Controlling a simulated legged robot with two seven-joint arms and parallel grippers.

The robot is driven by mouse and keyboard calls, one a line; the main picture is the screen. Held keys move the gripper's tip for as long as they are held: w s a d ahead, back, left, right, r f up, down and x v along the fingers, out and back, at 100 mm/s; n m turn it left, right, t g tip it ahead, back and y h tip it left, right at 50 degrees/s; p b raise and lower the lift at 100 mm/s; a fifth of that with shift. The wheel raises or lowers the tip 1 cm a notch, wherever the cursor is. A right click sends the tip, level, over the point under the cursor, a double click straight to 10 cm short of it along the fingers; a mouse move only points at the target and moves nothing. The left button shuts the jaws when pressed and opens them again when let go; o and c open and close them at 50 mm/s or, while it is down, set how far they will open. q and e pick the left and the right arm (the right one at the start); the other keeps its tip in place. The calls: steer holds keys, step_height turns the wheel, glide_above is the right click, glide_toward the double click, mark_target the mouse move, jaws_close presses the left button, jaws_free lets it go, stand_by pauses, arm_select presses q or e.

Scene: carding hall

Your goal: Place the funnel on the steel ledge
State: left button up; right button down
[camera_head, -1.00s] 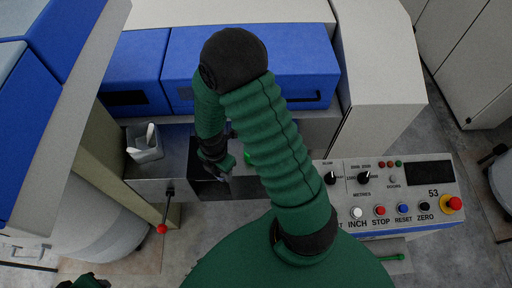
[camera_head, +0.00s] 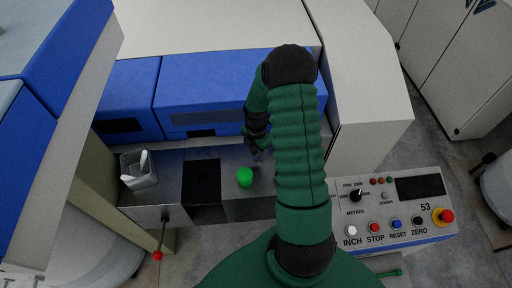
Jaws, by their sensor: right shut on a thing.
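The steel ledge (camera_head: 228,160) runs along the front of the machine, below the blue panels. A green round object (camera_head: 245,177) stands on it, right of a dark square opening; I cannot tell whether it is the funnel. My right gripper (camera_head: 258,154) is over the ledge, just behind and right of the green object, and looks apart from it. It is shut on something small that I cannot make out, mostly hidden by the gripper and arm. I see no clear funnel shape. My left gripper is not in view.
A grey bin (camera_head: 139,172) with white pieces stands at the ledge's left end. A lever with a red knob (camera_head: 157,255) hangs in front. A control panel (camera_head: 395,208) with buttons is at the right. The dark opening (camera_head: 201,181) breaks the ledge.

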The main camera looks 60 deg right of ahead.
mark_target(256, 149)
steer(key=w+d, duration=0.2)
steer(key=d, duration=0.1)
steer(key=shift+w+d+f+p, duration=0.1)
steer(key=shift+f+p, duration=0.1)
steer(key=shift+p, duration=0.1)
step_height(256, 149, down, 3)
steer(key=shift+w+f+p, duration=0.1)
steer(key=shift+w+p, duration=0.05)
steer(key=shift+p, duration=0.5)
steer(key=shift+f, duration=0.35)
steer(key=c, duration=0.7)
jaws_free()
